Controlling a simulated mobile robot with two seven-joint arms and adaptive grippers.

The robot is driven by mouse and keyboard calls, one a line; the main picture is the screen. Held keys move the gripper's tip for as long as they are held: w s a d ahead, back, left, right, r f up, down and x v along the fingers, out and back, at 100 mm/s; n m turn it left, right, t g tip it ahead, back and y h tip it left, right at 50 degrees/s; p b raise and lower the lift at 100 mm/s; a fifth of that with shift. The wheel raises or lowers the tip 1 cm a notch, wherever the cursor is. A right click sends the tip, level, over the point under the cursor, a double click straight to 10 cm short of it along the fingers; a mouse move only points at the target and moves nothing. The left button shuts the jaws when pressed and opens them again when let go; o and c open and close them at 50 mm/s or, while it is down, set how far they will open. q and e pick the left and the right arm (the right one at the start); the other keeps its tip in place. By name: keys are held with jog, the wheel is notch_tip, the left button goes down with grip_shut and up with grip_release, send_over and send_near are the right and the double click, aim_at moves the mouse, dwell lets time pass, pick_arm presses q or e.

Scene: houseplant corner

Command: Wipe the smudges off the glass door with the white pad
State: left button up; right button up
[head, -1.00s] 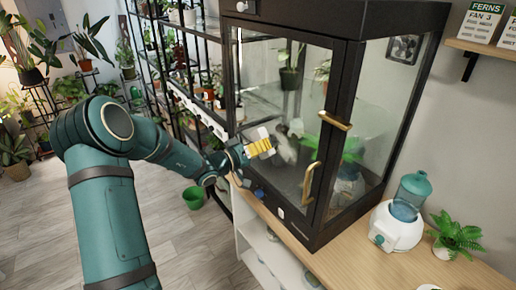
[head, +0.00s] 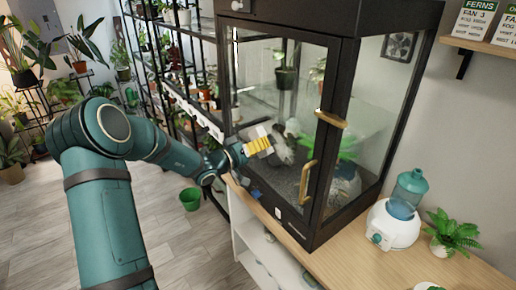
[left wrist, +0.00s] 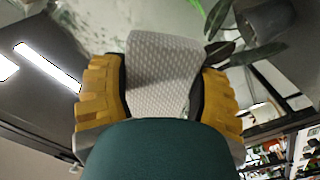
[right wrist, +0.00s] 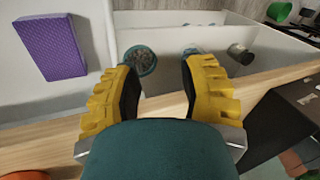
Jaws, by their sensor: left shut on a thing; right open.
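My left gripper (head: 259,146) is shut on the white pad, at the lower left of the glass door (head: 255,85) of the black cabinet. In the left wrist view the textured white pad (left wrist: 163,75) sits between the yellow fingers. I cannot tell whether the pad touches the glass. The door has a brass handle (head: 307,182). My right gripper (right wrist: 160,90) is open and empty in the right wrist view, above the wooden table edge.
A blue-topped humidifier (head: 394,222) and a small fern (head: 452,232) stand on the wooden table (head: 350,262) right of the cabinet. Black plant racks stand behind my left arm. A purple block (right wrist: 50,46) lies on a white surface below my right gripper. A green bucket (head: 190,199) stands on the floor.

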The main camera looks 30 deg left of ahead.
aim_at(279, 150)
pick_arm(q)
jog(key=shift+w+d+b, duration=0.2)
jog(key=shift+w+b, duration=0.2)
jog(key=shift+w, duration=0.15)
jog(key=shift+s+d+f+b, duration=0.1)
jog(key=shift+s+d+b, duration=0.1)
jog(key=shift+d+b, duration=0.3)
jog(key=d+b, duration=0.1)
jog(key=s+d+b, duration=0.1)
jog(key=b, duration=0.1)
jog(key=shift+d, duration=0.25)
jog(key=shift+s+d+b, duration=0.2)
jog(key=shift+b, duration=0.1)
jog(key=shift+s+d+b, duration=0.2)
jog(key=shift+d+b, duration=0.15)
jog(key=shift+b, duration=0.25)
jog(key=shift+s+d+r+b, duration=0.2)
jog(key=shift+s+d+b, duration=0.35)
jog(key=shift+b, duration=0.25)
jog(key=shift+s+d+b, duration=0.25)
jog(key=shift+d, duration=0.25)
jog(key=shift+s+d+b, duration=0.2)
jog(key=shift+d, duration=0.3)
